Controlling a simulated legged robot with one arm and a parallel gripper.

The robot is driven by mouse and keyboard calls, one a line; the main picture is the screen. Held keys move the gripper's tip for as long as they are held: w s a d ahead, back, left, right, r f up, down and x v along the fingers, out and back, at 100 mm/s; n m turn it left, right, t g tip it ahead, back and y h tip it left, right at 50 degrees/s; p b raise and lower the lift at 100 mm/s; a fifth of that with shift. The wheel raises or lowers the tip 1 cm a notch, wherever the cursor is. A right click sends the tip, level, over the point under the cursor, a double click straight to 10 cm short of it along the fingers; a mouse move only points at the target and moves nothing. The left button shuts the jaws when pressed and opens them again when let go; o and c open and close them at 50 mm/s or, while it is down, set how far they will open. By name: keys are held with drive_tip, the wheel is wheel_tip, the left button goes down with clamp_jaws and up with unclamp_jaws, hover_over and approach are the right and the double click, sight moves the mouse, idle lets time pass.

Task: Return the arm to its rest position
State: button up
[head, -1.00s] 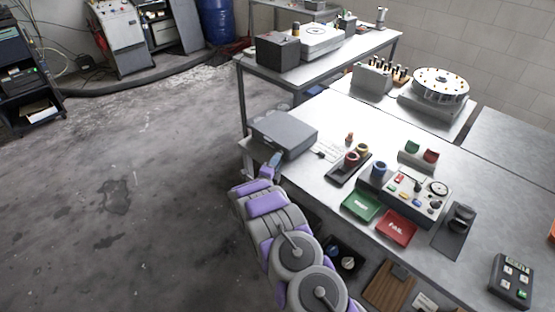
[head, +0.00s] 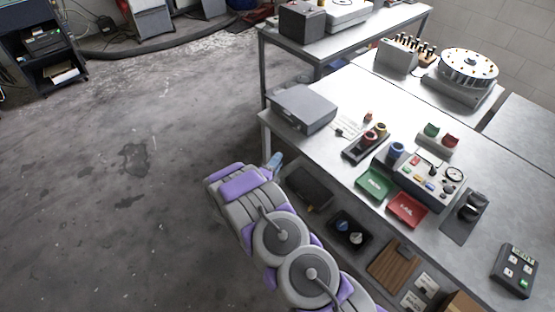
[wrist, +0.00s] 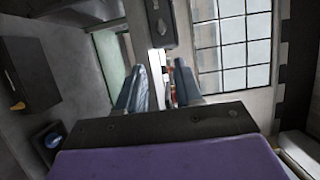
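My arm, purple and grey, reaches up from the bottom of the head view. It is beside the left edge of the metal workbench (head: 335,178). My gripper (head: 275,162) shows there only as a small blue-grey tip beyond the purple wrist, next to the bench edge. In the wrist view my gripper (wrist: 161,88) has its two fingers apart, with a gap between them and nothing held. The wrist camera looks past the fingers toward a gridded window (wrist: 232,45) and a wall.
The workbench carries a grey box (head: 303,108), a green tray (head: 375,183), a red tray (head: 407,209) and a control box (head: 432,182). A lower shelf holds a black tray (head: 352,236) and a wooden board (head: 393,268). Open floor (head: 120,220) lies to the left.

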idle(0.4)
drive_tip(key=w+a+r+n+g+y, duration=0.3)
drive_tip(key=a+r+n+y, duration=0.3)
drive_tip(key=r, duration=0.3)
drive_tip(key=s+r+n+g+y, duration=0.45)
drive_tip(key=s+r+n, duration=0.25)
drive_tip(key=s+r, duration=0.3)
drive_tip(key=s+d+r+n+g, duration=0.3)
drive_tip(key=s+d, duration=0.2)
drive_tip(key=s, duration=0.9)
drive_tip(key=s+d+r+n+g, duration=0.3)
drive_tip(key=s+d+n, duration=0.1)
drive_tip(key=s, duration=1)
drive_tip(key=s+d+r+n+g, duration=0.3)
drive_tip(key=s+d+n, duration=0.1)
drive_tip(key=s, duration=1)
drive_tip(key=shift+s+d+r+h, duration=0.3)
drive_tip(key=shift+d+r+h, duration=0.15)
drive_tip(key=shift+d, duration=0.4)
drive_tip(key=shift+f+g, duration=0.1)
drive_tip(key=shift+g, duration=0.15)
